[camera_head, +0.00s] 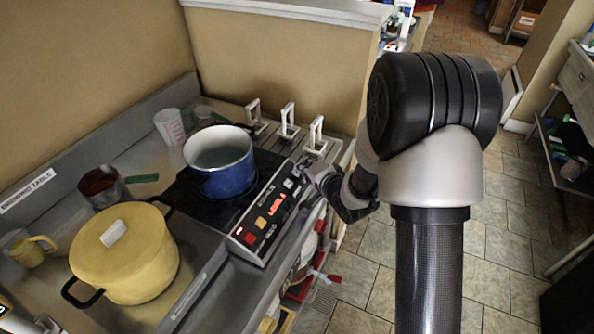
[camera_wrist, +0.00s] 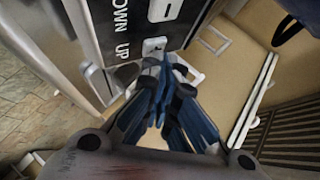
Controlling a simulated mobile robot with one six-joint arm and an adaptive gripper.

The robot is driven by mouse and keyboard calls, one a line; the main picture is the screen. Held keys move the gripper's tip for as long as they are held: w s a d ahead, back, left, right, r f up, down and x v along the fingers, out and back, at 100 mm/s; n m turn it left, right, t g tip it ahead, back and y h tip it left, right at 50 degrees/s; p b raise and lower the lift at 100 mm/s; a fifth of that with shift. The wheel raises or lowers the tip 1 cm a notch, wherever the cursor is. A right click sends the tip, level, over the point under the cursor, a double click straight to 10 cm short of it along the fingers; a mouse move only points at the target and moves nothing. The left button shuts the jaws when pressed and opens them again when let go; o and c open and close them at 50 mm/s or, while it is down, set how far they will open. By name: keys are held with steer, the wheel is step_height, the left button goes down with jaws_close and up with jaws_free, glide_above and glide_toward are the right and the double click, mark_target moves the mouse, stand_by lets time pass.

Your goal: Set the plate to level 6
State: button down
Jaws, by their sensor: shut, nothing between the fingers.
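The plate is a black hot plate (camera_head: 191,204) with a slanted control panel along its front edge. Its red lit display (camera_head: 276,203) is too small to read surely. A blue pot (camera_head: 231,179) stands on the plate. My gripper (camera_head: 312,173) is shut at the panel's far right end, partly hidden by my arm. In the wrist view, my shut fingers (camera_wrist: 166,66) point at the white UP button (camera_wrist: 154,45), with the tips at its lower edge; I cannot tell whether they touch. The white DOWN button (camera_wrist: 164,9) lies above it.
Several upright white handles (camera_head: 288,121) stand behind the panel's far end. The tiled floor to the right is open.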

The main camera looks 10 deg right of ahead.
steer(key=shift+s+d+r+p, duration=0.2)
steer(key=shift+r+p, duration=0.15)
steer(key=shift+r, duration=0.2)
steer(key=shift+s+d+r+p, duration=0.25)
steer(key=shift+d+r+p, duration=0.1)
steer(key=shift+r+p, duration=0.35)
steer(key=shift+s+d+r+p, duration=0.3)
steer(key=shift+r+p, duration=0.25)
steer(key=shift+r, duration=0.2)
steer(key=shift+s+d+r+p, duration=0.2)
steer(key=shift+d+r+p, duration=0.15)
steer(key=shift+r+p, duration=0.35)
steer(key=shift+r, duration=0.1)
steer(key=s+d+r+n+g+h, duration=0.3)
steer(key=s+r+n+h, duration=0.15)
steer(key=s+r, duration=0.65)
steer(key=s+a+r+n+g, duration=0.1)
steer(key=s+n, duration=0.1)
steer(key=s, duration=0.6)
steer(key=s+a+r+n+g+y, duration=0.1)
steer(key=s+a+n+g, duration=0.1)
steer(key=s, duration=0.6)
steer(key=s+a+r+n+g, duration=0.1)
steer(key=s+n+g, duration=0.1)
steer(key=s, duration=0.6)
steer(key=shift+s+a+r+n, duration=0.25)
steer(key=shift+a+n, duration=0.05)
steer(key=shift+n, duration=0.05)
